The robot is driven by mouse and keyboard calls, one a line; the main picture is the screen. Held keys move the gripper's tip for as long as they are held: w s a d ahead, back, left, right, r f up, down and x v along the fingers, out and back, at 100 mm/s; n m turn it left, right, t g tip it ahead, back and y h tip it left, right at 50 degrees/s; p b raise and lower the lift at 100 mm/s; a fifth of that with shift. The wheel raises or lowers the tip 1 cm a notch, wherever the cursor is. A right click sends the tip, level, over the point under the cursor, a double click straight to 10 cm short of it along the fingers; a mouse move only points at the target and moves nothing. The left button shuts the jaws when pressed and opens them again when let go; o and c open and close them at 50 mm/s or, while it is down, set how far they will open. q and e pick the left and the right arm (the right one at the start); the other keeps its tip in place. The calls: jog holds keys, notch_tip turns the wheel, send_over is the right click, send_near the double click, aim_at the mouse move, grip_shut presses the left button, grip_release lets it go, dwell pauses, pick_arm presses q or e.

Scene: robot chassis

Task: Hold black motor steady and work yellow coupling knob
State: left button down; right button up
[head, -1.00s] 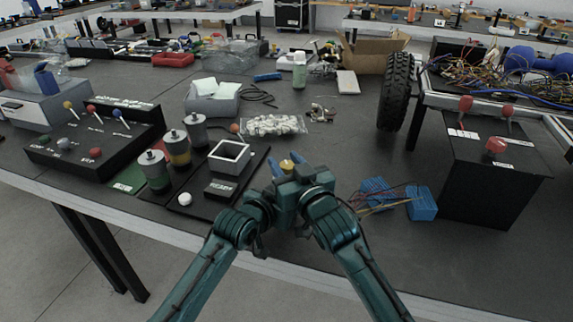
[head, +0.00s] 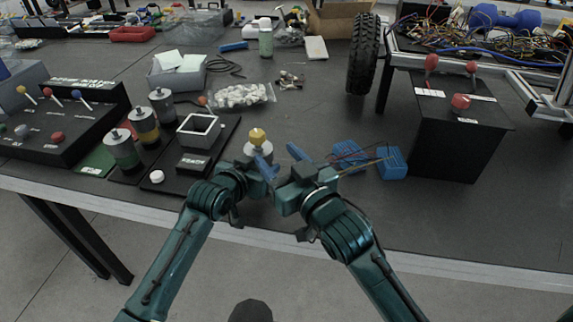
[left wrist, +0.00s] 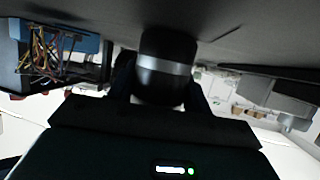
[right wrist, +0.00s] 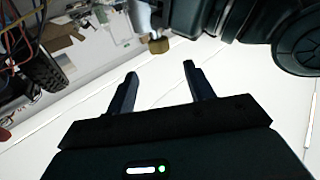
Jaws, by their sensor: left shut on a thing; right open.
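The black motor, seen with a silver band in the left wrist view (left wrist: 165,68), sits between the fingers of my left gripper (left wrist: 163,92), which is shut on it. In the head view its grey upper part (head: 258,152) shows above my left gripper (head: 250,170); its lower part is hidden. The yellow coupling knob (head: 257,136) tops the motor. It also shows in the right wrist view (right wrist: 158,46), beyond the fingertips. My right gripper (head: 281,160) is open and empty, to the right of the knob and apart from it; both fingers show in the right wrist view (right wrist: 160,78).
A black plate holds a square white frame (head: 200,124) and a white button (head: 157,177) to the left. Grey cylinders (head: 122,152) stand beyond. Blue blocks with wires (head: 391,163) lie at right, near a black box with red knobs (head: 460,135). The table's front edge is close.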

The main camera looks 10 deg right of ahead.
pick_arm(q)
jog(key=shift+a, duration=0.1)
pick_arm(e)
jog(key=v, duration=0.2)
jog(key=shift+s+d, duration=0.15)
jog(key=shift+s, duration=0.1)
pick_arm(q)
jog(key=c, duration=0.6)
grip_release()
jog(key=shift+o, duration=0.4)
